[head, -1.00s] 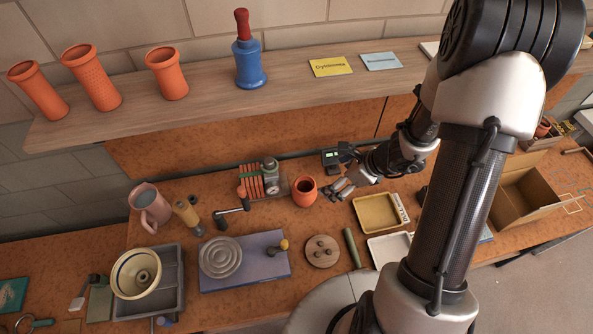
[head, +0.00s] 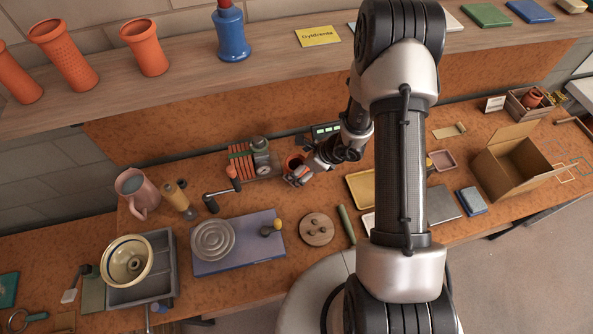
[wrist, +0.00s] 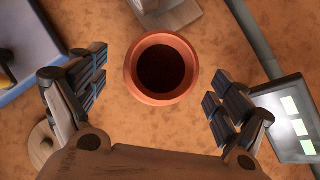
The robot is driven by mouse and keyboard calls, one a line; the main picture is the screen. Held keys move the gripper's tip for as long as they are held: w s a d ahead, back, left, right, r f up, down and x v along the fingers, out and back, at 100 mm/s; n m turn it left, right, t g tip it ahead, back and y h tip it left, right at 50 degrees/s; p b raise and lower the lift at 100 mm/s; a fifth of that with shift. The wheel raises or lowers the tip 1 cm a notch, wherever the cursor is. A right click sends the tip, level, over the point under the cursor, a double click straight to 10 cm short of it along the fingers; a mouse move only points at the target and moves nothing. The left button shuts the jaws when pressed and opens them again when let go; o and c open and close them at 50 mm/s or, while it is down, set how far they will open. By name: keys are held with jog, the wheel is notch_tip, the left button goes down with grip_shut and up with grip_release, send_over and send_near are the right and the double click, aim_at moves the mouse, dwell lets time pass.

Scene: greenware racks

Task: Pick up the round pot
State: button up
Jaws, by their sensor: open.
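The round pot (head: 292,161) is a small orange clay pot with a dark open mouth, standing upright on the brown worktop. In the head view my gripper (head: 304,171) is right at it and partly covers it. In the wrist view the pot (wrist: 162,41) lies near the middle, seen from above. My gripper (wrist: 157,76) is open and empty there, one finger pad on each side of the pot, with gaps visible between pads and rim. I cannot tell how low the fingertips are beside the pot.
A crank device (head: 241,165) with orange plates stands just left of the pot. A device with a lit display (head: 326,129) sits behind on the right. A yellow tray (head: 360,187) lies right, and a blue board (head: 235,256) in front. The shelf (head: 185,82) runs above.

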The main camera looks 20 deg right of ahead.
jog(key=x, duration=0.3)
jog(key=shift+r, duration=0.1)
jog(key=shift+c, duration=0.3)
jog(key=c, duration=1.3)
